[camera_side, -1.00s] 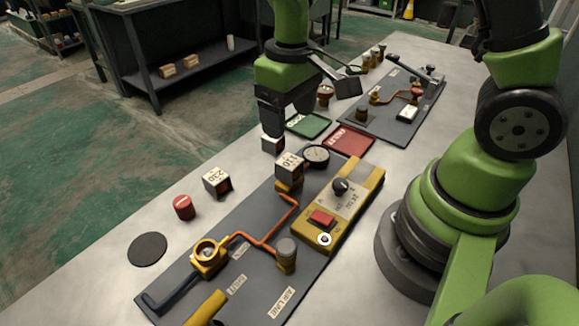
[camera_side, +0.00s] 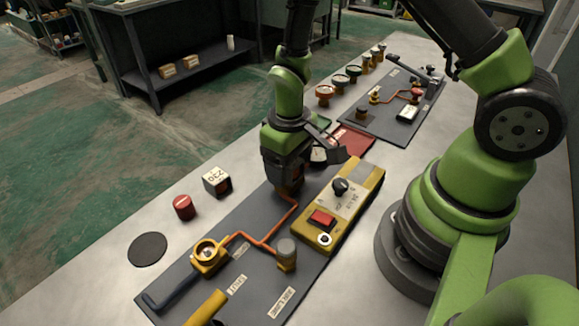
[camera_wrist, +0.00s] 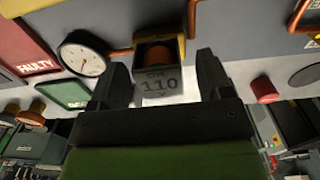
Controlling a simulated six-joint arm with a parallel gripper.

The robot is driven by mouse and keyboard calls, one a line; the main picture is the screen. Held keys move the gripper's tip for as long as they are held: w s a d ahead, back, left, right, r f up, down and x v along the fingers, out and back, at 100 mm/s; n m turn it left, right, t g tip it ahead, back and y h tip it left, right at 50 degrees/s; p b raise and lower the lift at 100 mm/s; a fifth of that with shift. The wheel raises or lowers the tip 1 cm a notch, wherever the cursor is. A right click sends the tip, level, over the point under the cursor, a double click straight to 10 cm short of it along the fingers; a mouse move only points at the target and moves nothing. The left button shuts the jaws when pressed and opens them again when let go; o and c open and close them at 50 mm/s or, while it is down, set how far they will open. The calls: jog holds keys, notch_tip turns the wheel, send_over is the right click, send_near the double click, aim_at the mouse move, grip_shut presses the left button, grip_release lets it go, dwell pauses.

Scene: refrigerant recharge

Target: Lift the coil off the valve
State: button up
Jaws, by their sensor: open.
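My gripper (camera_wrist: 163,66) is open, with one dark finger on each side of the coil and a gap visible at the sides. In the side view my gripper (camera_side: 286,176) is low over the valve on the dark panel and hides the coil.
A second coil marked 230 (camera_side: 217,181) and a red cap (camera_side: 184,207) stand on the table to the left. A yellow control box (camera_side: 341,205) is close on the right. A gauge (camera_wrist: 84,54) and the red FAULTY tray (camera_side: 353,142) are near my gripper.

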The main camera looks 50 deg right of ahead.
jog(key=c, duration=1.1)
jog(key=shift+o, duration=0.2)
jog(key=shift+r, duration=0.15)
